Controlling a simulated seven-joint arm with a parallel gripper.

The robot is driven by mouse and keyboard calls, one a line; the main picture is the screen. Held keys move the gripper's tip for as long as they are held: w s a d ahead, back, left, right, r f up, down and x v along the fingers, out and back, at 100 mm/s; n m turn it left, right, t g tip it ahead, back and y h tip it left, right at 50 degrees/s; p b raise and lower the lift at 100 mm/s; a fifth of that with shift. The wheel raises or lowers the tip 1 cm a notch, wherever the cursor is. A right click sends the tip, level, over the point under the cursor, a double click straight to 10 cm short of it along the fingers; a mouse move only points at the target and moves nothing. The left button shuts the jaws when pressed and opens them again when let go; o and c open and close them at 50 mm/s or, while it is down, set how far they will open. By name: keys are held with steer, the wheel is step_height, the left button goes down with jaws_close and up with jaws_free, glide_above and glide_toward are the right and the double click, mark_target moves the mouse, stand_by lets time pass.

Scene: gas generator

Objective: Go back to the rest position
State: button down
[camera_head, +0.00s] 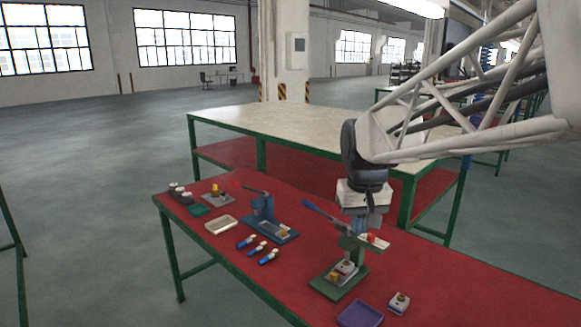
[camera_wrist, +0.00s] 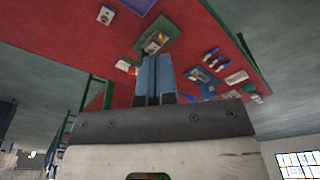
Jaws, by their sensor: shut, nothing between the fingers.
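My gripper (camera_head: 362,222) hangs in the air above the green press (camera_head: 338,277) on the red table (camera_head: 440,270). In the wrist view its two blue fingers (camera_wrist: 154,62) are side by side, shut and empty. The green press also shows in the wrist view (camera_wrist: 174,30), just beyond the fingertips. A small metal-coloured part sits on the press base.
A blue press (camera_head: 265,218) stands left of the green one, with several blue-handled tools (camera_head: 257,249) before it. A beige tray (camera_head: 221,225) lies further left. A purple tray (camera_head: 360,314) and a small block (camera_head: 399,301) lie at the front. A pale-topped table (camera_head: 290,130) stands behind.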

steer(key=s+d+f, duration=0.2)
steer(key=s+f, duration=0.1)
steer(key=s, duration=0.8)
steer(key=s+d+f+m+t, duration=0.1)
steer(key=s+f, duration=0.3)
steer(key=s, duration=0.7)
steer(key=shift+s+d+f, duration=0.2)
steer(key=shift+s+d, duration=0.2)
steer(key=shift+d, duration=0.25)
steer(key=c, duration=1.8)
jaws_free()
steer(key=shift+c, duration=0.2)
